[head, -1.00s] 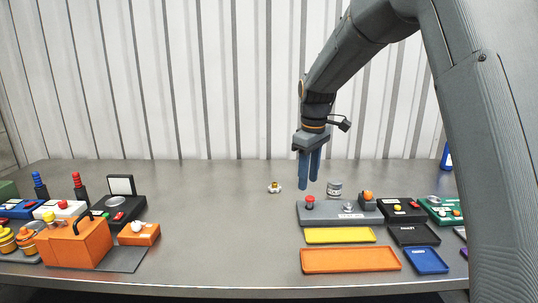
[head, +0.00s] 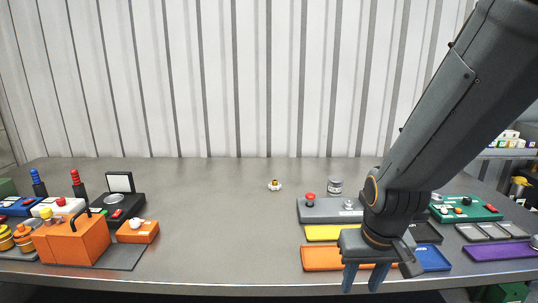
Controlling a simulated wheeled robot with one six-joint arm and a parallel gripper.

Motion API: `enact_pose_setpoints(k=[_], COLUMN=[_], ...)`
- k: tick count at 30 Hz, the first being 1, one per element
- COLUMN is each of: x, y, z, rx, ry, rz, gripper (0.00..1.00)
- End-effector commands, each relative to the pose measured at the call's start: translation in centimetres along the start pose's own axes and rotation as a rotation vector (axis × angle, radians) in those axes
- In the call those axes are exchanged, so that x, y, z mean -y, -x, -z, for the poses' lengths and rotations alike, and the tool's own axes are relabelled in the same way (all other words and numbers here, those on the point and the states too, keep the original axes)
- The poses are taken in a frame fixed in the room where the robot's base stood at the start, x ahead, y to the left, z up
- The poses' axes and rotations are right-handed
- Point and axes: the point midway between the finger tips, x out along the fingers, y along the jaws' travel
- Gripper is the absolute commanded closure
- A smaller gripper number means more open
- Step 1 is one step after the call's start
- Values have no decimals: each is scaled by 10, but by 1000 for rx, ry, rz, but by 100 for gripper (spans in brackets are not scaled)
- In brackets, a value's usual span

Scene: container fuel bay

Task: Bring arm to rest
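My arm comes in from the upper right and bends down over the right part of the grey table. My gripper (head: 361,287) points down in front of the orange tray (head: 320,258), close to the table's front edge. Its two blue fingers are spread with a clear gap and nothing shows between them. My arm and gripper hide part of the orange tray, the yellow tray (head: 321,232), the blue tray (head: 432,259) and the right end of the grey panel with a red button (head: 325,214).
An orange box with a handle (head: 84,240) and several coloured devices crowd the left. A small white-and-yellow item (head: 275,185) and a grey can (head: 335,186) stand farther back. A green panel (head: 466,209) and a purple tray (head: 500,251) lie right. The table's middle is clear.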

Motion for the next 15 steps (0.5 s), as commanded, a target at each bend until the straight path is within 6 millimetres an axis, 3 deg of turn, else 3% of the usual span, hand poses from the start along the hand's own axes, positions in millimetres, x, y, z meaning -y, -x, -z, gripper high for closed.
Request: enact_pose_setpoints(k=[15], x=[2], y=[-77], z=[-35], rx=[166], ry=[-2], rz=[3], gripper=[63])
